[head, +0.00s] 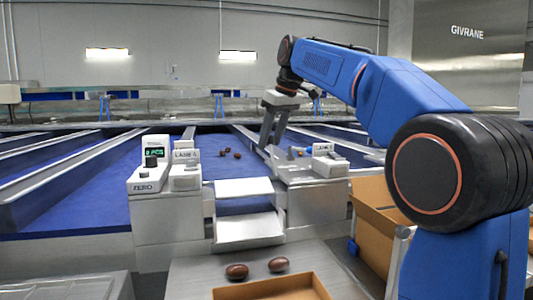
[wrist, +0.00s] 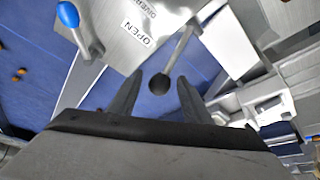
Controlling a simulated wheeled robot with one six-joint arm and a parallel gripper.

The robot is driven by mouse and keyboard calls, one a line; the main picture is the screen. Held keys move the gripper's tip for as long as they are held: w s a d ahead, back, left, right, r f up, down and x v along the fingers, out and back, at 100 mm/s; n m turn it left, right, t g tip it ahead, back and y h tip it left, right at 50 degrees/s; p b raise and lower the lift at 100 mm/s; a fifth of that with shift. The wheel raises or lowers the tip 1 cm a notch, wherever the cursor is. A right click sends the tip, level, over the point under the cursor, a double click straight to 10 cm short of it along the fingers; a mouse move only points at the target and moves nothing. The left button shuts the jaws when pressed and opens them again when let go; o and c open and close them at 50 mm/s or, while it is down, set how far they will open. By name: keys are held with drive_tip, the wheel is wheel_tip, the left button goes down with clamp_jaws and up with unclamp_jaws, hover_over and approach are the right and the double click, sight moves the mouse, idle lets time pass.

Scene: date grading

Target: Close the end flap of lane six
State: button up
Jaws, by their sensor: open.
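My gripper (head: 270,144) is open and points down over the divider at the right of the lane labelled six. In the wrist view my gripper (wrist: 158,84) has its two fingers spread, with a dark round knob (wrist: 159,82) on a metal rod showing between their tips. I cannot tell whether they touch it. The rod lies beside a grey plate (wrist: 118,38) marked OPEN. I cannot tell which panel is the flap.
A blue-tipped lever (wrist: 70,16) stands on the plate. A console with a ZERO label (head: 148,172) stands left of the lane end. A few dates (head: 237,155) lie on the blue belt.

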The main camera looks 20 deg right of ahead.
drive_tip(key=shift+x, duration=2.6)
drive_tip(key=shift+s, duration=0.1)
clamp_jaws()
